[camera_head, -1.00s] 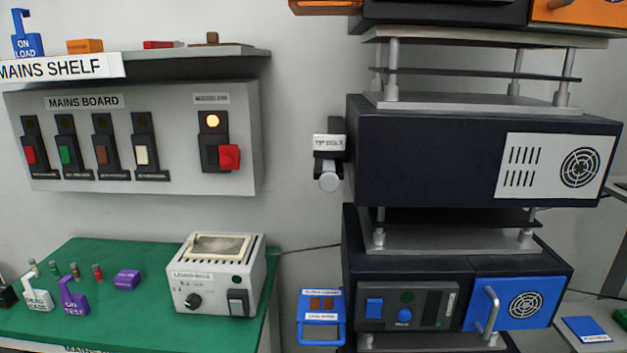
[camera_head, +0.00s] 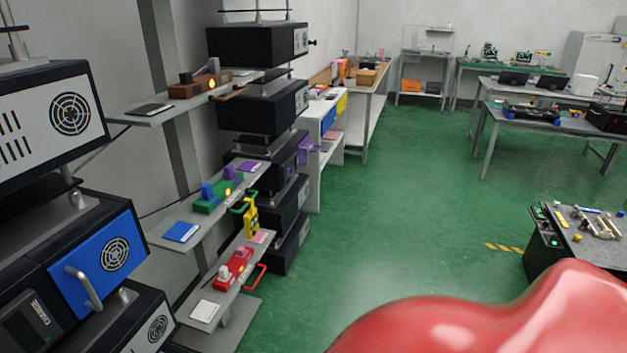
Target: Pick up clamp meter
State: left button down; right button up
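No thing is clearly recognisable as the clamp meter. A small upright yellow object (camera_head: 250,216) by the shelves left of the middle could be it, but it is too small to tell. A green loop (camera_head: 243,203) shows beside its top. Neither of my grippers is in view.
Stacked dark cabinets (camera_head: 262,105) stand at the left. A middle shelf (camera_head: 205,228) holds a green block (camera_head: 215,203); a lower shelf (camera_head: 215,292) holds a red block (camera_head: 233,266). A dark bench (camera_head: 560,262) is at the right. The green floor (camera_head: 400,200) between is open.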

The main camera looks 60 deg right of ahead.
aim_at(249, 217)
jog(key=z, duration=1.3)
